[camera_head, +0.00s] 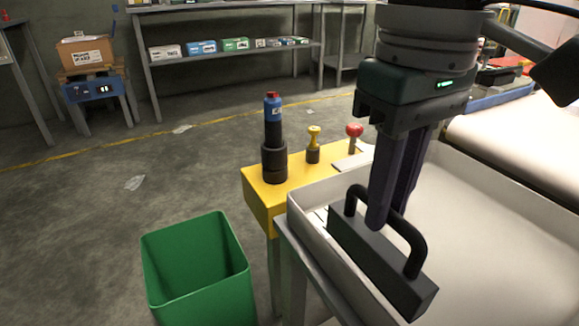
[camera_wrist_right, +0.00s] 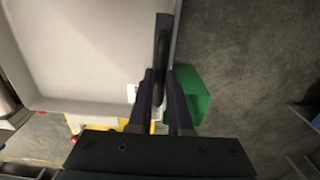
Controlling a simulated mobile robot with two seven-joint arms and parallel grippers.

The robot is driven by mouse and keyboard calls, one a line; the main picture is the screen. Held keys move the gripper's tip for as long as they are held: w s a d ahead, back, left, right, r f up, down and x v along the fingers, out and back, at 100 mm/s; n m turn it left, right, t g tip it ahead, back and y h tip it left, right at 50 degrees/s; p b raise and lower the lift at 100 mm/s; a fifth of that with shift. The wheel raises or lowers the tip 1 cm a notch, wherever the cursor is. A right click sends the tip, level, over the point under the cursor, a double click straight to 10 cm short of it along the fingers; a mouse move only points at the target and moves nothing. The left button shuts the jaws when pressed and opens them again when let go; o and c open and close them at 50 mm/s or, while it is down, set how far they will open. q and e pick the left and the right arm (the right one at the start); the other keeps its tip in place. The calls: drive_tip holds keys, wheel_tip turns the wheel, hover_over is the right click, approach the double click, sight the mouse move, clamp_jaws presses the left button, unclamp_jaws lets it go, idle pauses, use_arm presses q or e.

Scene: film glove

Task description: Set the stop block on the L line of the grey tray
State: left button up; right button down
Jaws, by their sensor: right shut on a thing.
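The stop block (camera_head: 378,264) is a dark grey bar with a black arched handle (camera_head: 413,247). My right gripper (camera_head: 386,207) points down and is shut on this handle. The block is at the left side of the pale grey tray (camera_head: 490,225), close to its left wall; I cannot tell whether it touches the tray floor. In the right wrist view the block (camera_wrist_right: 162,50) is a dark narrow strip between the fingers, along the edge of the tray (camera_wrist_right: 90,50). A small white marking (camera_head: 321,213) shows behind the block, but no letter is readable. My left gripper is not in view.
A green bin (camera_head: 198,270) stands on the floor to the left. Shelving is at the back.

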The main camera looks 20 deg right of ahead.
sight(377, 240)
drive_tip(key=shift+f+b, duration=0.55)
drive_tip(key=shift+f, duration=2.45)
drive_tip(key=c, duration=1.3)
unclamp_jaws()
drive_tip(key=shift+f, duration=0.2)
drive_tip(key=o, duration=0.5)
drive_tip(key=shift+c, duration=0.2)
drive_tip(key=shift+r, duration=0.1)
drive_tip(key=shift+r, duration=0.25)
wheel_tip(377, 240, up, 12)
drive_tip(key=shift+f+p, duration=0.1)
drive_tip(key=shift+p, duration=1.1)
